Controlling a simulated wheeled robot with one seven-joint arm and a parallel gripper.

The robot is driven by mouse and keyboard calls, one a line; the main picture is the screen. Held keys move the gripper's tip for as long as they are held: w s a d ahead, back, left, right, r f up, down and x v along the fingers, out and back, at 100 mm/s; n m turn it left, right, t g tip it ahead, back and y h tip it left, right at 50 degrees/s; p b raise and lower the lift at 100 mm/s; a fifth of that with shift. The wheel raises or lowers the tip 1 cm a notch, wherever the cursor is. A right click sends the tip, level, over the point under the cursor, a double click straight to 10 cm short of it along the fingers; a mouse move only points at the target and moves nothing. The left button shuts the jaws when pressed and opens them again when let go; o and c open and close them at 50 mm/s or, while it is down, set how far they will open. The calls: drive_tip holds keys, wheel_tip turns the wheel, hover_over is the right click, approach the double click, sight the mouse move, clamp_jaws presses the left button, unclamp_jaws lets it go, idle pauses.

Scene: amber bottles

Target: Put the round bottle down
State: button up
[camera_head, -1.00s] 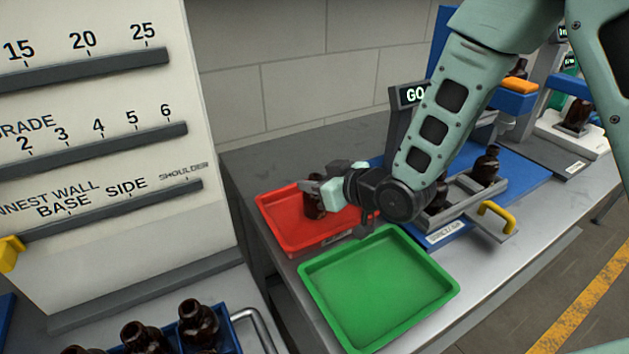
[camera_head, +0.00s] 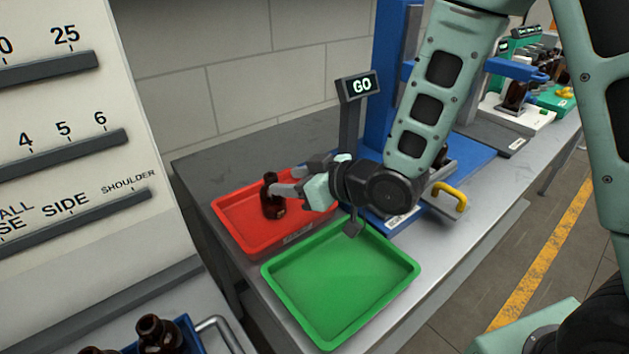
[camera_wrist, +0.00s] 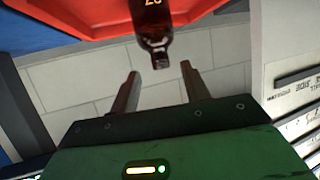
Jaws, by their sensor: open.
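The round bottle (camera_head: 272,197) is dark amber and stands upright in the red tray (camera_head: 233,233). In the wrist view the bottle (camera_wrist: 152,24) shows neck toward my gripper, in front of the red tray (camera_wrist: 85,22). My gripper (camera_head: 284,180) is beside the bottle, on its right. In the wrist view its two fingers (camera_wrist: 160,88) are spread apart, with nothing between them, and the bottle's neck is just beyond the tips.
An empty green tray (camera_head: 340,279) lies in front of the red one. A GO display (camera_head: 361,85) stands behind on a post. A yellow handle (camera_head: 450,195) is at the right. A blue crate with amber bottles (camera_head: 158,333) is at the lower left.

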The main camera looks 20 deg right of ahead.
drive_tip(key=p+v, duration=0.5)
drive_tip(key=p, duration=1.1)
drive_tip(key=shift+s+d+r, duration=0.1)
drive_tip(key=shift+s+r, duration=0.05)
drive_tip(key=shift+r, duration=0.1)
drive_tip(key=s+a+r+g+h, duration=0.3)
drive_tip(key=s+r+g+h, duration=0.15)
drive_tip(key=r, duration=0.25)
drive_tip(key=s+d+r+g+h, duration=0.1)
drive_tip(key=s+r+g+h, duration=0.1)
drive_tip(key=s+r, duration=0.3)
drive_tip(key=s+d+r+g+h, duration=0.2)
drive_tip(key=s+r, duration=0.3)
drive_tip(key=s, duration=0.7)
drive_tip(key=shift+s+d+r+g, duration=0.15)
drive_tip(key=shift+d+r+g, duration=0.2)
drive_tip(key=shift+g, duration=0.5)
